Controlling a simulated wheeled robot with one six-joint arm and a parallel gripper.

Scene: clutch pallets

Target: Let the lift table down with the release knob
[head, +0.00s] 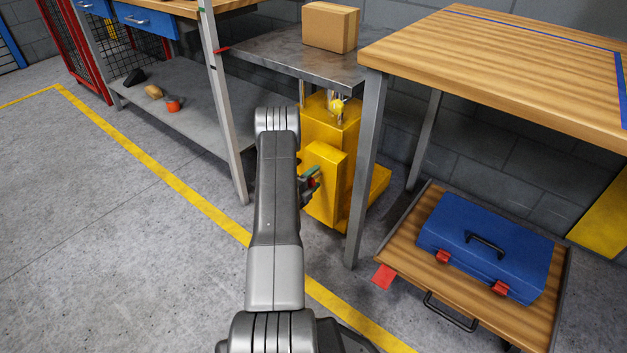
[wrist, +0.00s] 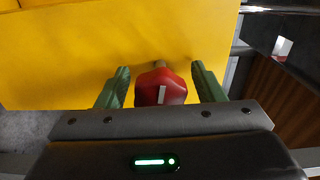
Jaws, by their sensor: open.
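The lift table's grey metal top (head: 270,48) stands between two wooden benches, with a yellow body (head: 326,165) below it. In the wrist view, the red release knob (wrist: 161,88) sticks out from the yellow face (wrist: 120,40) on a short stem, with a pale mark on its front. My gripper (wrist: 160,70) is open, with one green finger on each side of the knob and a visible gap to each. In the head view, my gripper (head: 312,178) is at the yellow housing, and my arm hides part of it; the knob is hard to make out there.
A cardboard box (head: 331,27) rests on the metal top. A bench leg (head: 366,170) stands close right of the yellow body. A blue toolbox (head: 487,245) sits on a low wooden tray (head: 400,255) at right. Open floor (head: 120,220) lies left.

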